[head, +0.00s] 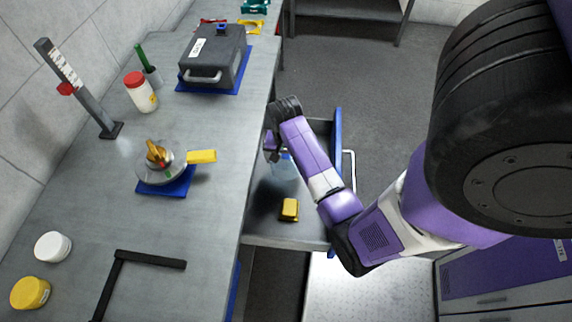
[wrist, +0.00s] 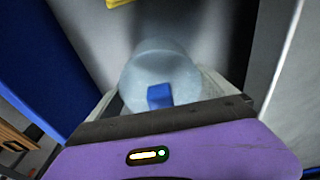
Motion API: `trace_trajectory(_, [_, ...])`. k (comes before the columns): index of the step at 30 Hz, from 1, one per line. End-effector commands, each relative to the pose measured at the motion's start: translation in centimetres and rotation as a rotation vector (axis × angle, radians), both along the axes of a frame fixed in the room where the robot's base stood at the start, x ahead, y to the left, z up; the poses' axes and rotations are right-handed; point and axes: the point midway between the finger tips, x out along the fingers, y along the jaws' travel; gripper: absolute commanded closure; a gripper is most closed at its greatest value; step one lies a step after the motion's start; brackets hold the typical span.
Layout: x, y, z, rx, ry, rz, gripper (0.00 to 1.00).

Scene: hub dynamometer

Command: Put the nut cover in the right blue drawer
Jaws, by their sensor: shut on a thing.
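The nut cover looks like a pale, see-through blue dome with a blue knob (wrist: 158,75). It also shows in the head view (head: 285,170), partly hidden by my arm. My gripper (head: 272,152) is inside the open drawer space and is shut on the cover; in the wrist view its pale fingers (wrist: 162,92) flank the dome. The open blue-fronted drawer (head: 262,212) is pulled out from under the bench, its blue front (wrist: 45,65) at left in the wrist view. Whether the cover touches the drawer floor cannot be told.
A yellow block (head: 289,210) lies in the drawer near its close end. The grey bench (head: 215,235) edge runs along the drawer's left. On the bench are a round metal hub (head: 160,168) on a blue mat and a dark grey case (head: 213,58). Floor beyond is clear.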

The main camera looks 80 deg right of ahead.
Motion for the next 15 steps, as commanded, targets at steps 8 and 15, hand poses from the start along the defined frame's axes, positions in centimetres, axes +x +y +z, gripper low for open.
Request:
trace_trajectory(8, [0.0, 0.0, -3.3, 0.001, 0.001, 0.0, 0.47])
trace_trajectory(15, [0.0, 0.0, -3.9, -0.002, -0.001, 0.0, 0.47])
